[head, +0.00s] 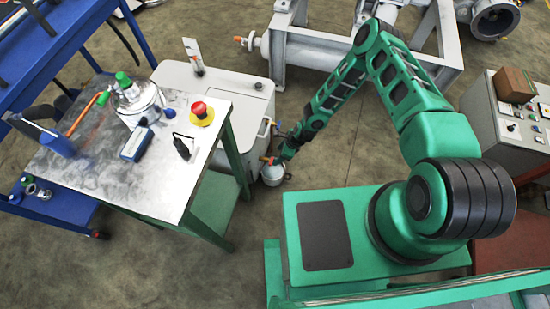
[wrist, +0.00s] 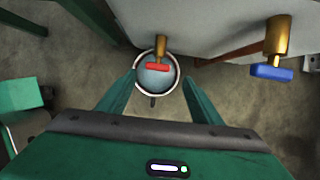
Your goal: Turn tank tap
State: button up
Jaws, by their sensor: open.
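The tank (head: 222,78) is a white box on the floor behind the table. In the wrist view, a brass tap with a red handle (wrist: 158,67) sticks out from its wall. A second brass tap with a blue handle (wrist: 271,72) is to the right. My gripper (wrist: 158,82) is open, its two green fingers on either side of the red handle in the picture, apparently not touching it. In the head view, my gripper (head: 280,158) is low beside the tank, above a round pot (head: 272,176). The pot also shows behind the red handle.
The metal-topped table (head: 115,180) stands left of the tank, with a glass vessel (head: 138,103) and a red emergency button (head: 200,110). A grey frame (head: 310,58) is behind. A control cabinet (head: 510,120) is at the right. The floor between (head: 345,140) is clear.

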jog(key=shift+v, duration=1.85)
jog(key=w+d+r+n+h, duration=0.2)
jog(key=w+d+r+n, duration=0.2)
jog(key=d+r, duration=0.7)
jog(key=w+d+r+n+h, duration=0.1)
jog(key=w+d+r+n, duration=0.25)
jog(key=d+r, duration=0.8)
jog(key=s+d+r+n+g+h, duration=0.1)
jog(key=s+d+r+n, duration=0.2)
jog(key=r, duration=0.9)
jog(key=s+d+r+n+h, duration=0.1)
jog(key=s+d+r, duration=0.35)
jog(key=r, duration=0.75)
jog(key=s+d+r+n, duration=0.1)
jog(key=s+d+r, duration=0.1)
jog(key=s+r, duration=0.6)
jog(key=s+d+r+n, duration=0.1)
jog(key=s+d+r, duration=0.2)
jog(key=s+r, duration=0.55)
jog(key=s+a+r+n+y, duration=0.1)
jog(key=s+a+r+n, duration=0.1)
jog(key=s, duration=0.9)
jog(key=shift+s+r, duration=0.2)
jog(key=shift+r, duration=0.05)
